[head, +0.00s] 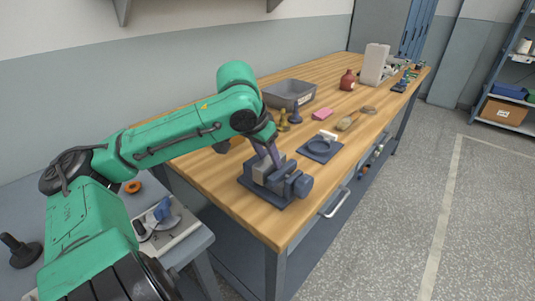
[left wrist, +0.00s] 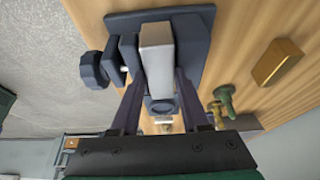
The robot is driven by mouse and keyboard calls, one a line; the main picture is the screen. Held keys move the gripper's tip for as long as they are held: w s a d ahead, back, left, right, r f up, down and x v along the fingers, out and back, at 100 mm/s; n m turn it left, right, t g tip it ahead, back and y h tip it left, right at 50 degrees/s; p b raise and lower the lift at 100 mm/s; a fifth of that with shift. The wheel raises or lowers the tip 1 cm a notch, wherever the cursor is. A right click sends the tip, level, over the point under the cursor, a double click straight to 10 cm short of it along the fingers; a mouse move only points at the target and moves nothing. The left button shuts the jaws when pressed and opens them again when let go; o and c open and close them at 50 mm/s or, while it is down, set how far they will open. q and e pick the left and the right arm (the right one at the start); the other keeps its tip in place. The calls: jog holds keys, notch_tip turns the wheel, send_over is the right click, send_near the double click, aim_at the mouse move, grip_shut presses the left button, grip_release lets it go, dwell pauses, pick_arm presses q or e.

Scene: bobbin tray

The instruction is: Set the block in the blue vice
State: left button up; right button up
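The blue-grey vice (head: 296,186) stands on its base plate near the front edge of the wooden bench, its round knob to the right. The pale grey block (head: 261,171) is at the vice, below my left gripper (head: 269,158). In the left wrist view the block (left wrist: 157,55) appears between the jaws of the vice (left wrist: 192,40). My left gripper (left wrist: 160,88) has one finger on each side of the block, apparently against it. I cannot tell how deep the block sits. My right gripper is out of view.
Bare bench lies in front of the vice.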

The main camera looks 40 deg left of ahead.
pick_arm(q)
jog(key=shift+r, duration=0.25)
jog(key=p+v, duration=0.2)
jog(key=v, duration=1.2)
jog(key=shift+s+d+f, duration=0.1)
